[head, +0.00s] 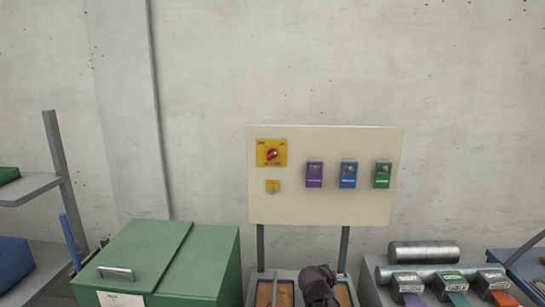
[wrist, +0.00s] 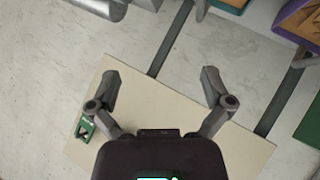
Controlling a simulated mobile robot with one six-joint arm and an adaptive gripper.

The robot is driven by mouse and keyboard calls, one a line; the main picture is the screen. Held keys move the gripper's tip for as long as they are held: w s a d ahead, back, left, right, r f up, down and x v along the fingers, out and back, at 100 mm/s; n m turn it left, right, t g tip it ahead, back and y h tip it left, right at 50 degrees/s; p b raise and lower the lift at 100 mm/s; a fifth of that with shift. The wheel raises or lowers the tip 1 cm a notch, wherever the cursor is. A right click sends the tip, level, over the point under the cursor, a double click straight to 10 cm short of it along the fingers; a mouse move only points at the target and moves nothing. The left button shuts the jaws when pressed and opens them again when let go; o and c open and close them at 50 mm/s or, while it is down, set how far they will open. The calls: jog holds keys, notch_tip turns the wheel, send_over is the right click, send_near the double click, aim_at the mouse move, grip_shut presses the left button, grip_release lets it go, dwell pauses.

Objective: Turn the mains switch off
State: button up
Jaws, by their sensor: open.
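The mains switch (head: 271,153) is a red rotary knob on a yellow plate, at the upper left of a cream panel (head: 300,212) on two grey posts. The knob looks tilted, but its exact setting is too small to read. My gripper (wrist: 160,76) is open and empty in the wrist view, its two fingers spread in front of the panel (wrist: 150,105). The switch does not show in the wrist view. In the head view, a dark part of my arm shows low, below the panel and apart from the switch.
Purple (head: 314,175), blue (head: 348,175) and green (head: 382,175) boxes are on the panel's right. A green cabinet (head: 205,265) stands left; metal rolls (head: 424,253) lie right. The wall above is bare.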

jog(key=w+a+r+n+t+p, duration=0.1)
jog(key=w+a+r+t+p, duration=0.2)
jog(key=r, duration=0.4)
jog(key=w+a+r+n+t+y+p, duration=0.1)
jog(key=w+a+r+p, duration=0.2)
jog(key=r+p, duration=0.3)
jog(key=w+a+r+n+t+p, duration=0.2)
jog(key=w+a+r+p, duration=0.15)
jog(key=r, duration=0.35)
jog(key=n+t+y+p, duration=0.3)
jog(key=n+y+p, duration=0.2)
jog(key=p, duration=0.4)
send_near(272, 156)
jog(key=s, duration=0.3)
jog(key=shift+f+b, duration=0.1)
jog(key=shift+b, duration=0.2)
jog(key=shift+w, duration=0.25)
jog(key=w, duration=1.3)
jog(key=shift+w, duration=0.25)
jog(key=c, duration=1.1)
